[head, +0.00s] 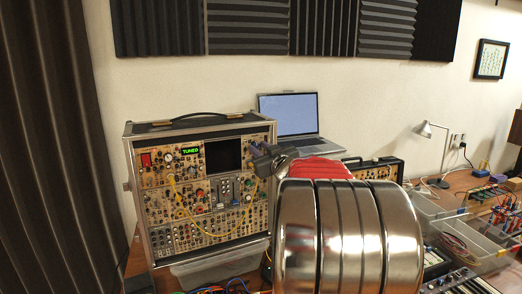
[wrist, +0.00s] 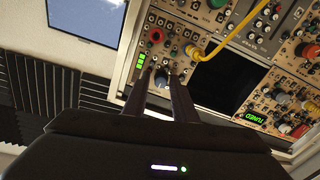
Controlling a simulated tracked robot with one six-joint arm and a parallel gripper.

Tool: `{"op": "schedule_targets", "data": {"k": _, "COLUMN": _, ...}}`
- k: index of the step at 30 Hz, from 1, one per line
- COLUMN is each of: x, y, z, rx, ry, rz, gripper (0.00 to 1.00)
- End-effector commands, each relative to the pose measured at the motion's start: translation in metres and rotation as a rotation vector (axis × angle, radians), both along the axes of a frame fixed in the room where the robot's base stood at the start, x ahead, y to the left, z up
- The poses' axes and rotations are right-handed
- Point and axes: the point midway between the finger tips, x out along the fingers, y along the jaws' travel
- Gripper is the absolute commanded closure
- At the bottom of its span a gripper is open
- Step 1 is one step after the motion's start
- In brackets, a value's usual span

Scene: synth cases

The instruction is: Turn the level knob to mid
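The synth case (head: 205,190) stands upright on the bench in the head view, its panel full of knobs, jacks and lights. My gripper (head: 262,160) is at the panel's upper right edge there and hides that part. In the wrist view, my gripper (wrist: 162,80) has its two dark fingers apart, on either side of a small dark knob (wrist: 161,76) with a pale mark. Whether the fingers touch it cannot be told. Beside the knob is a lit green bar meter (wrist: 141,63). The labels are too small to read, so I cannot confirm this is the level knob.
Yellow cables cross the panel (wrist: 225,35). A dark screen (wrist: 222,80) and a green "TUNED" display (wrist: 256,118) lie near my fingers. A laptop (head: 290,114) stands behind the case. A clear bin (head: 215,265) sits below the case; boxes and loose parts crowd the right.

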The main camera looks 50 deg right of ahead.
Motion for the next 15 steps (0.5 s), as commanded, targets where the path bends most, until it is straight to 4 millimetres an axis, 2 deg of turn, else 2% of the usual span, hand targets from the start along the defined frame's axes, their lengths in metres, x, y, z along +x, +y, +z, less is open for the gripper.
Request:
{"op": "schedule_targets", "data": {"k": 4, "x": 0.0006, "y": 0.0009, "z": 0.0001, "rx": 0.000, "ry": 0.000, "rz": 0.002, "gripper": 0.65}}
{"op": "schedule_targets", "data": {"k": 15, "x": -0.0033, "y": 0.0030, "z": 0.0005, "rx": 0.000, "ry": 0.000, "rz": 0.002, "gripper": 0.65}}
